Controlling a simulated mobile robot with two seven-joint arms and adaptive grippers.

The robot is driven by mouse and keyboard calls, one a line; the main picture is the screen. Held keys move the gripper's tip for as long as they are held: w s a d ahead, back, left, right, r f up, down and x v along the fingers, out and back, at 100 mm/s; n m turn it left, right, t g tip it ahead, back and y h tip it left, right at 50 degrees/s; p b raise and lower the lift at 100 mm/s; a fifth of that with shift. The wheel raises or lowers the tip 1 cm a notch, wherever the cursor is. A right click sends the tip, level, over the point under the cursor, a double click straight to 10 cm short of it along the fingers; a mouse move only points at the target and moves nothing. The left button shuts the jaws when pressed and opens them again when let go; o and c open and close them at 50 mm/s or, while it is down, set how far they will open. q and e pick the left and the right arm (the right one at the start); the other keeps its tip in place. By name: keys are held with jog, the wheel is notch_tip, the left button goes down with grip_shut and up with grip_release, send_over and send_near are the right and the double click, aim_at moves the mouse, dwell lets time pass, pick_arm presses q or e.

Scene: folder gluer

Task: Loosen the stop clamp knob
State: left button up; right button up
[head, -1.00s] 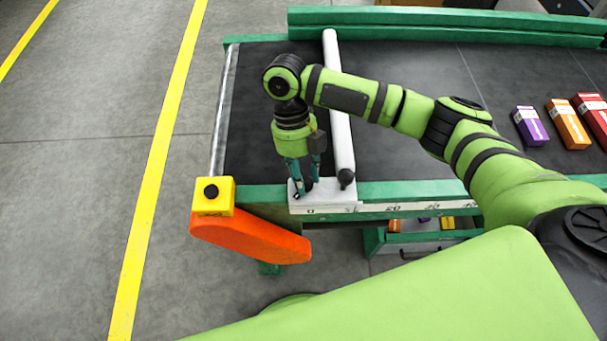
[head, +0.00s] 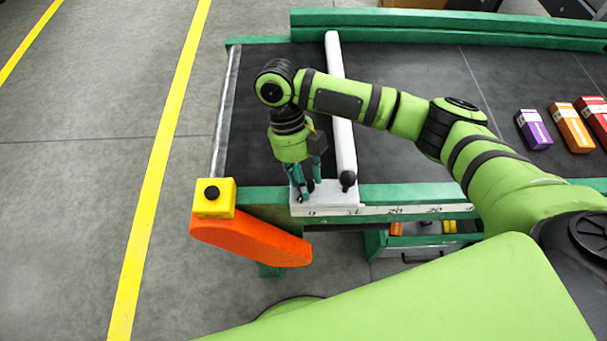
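My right gripper (head: 307,185) points down over the white clamp block (head: 342,192) at the near end of the white stop bar (head: 341,110). Its teal fingers stand a little apart over the left part of the block. Something dark shows at the fingertips, but I cannot tell whether it is a knob or the finger pads, nor whether the fingers grip. A black ball-shaped knob (head: 347,178) stands at the bar's near end, just right of the fingers and apart from them. My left gripper is out of view.
A numbered scale (head: 395,209) runs along the green front rail. A yellow box with a black button (head: 213,208) and an orange guard (head: 250,240) are at the left corner. Purple (head: 533,130), orange (head: 571,128) and red cartons (head: 594,118) lie on the dark belt (head: 430,100).

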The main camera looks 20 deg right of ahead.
jog(key=shift+r, duration=0.1)
jog(key=shift+w+r, duration=0.15)
jog(key=v, duration=1.1)
jog(key=shift+r, duration=0.3)
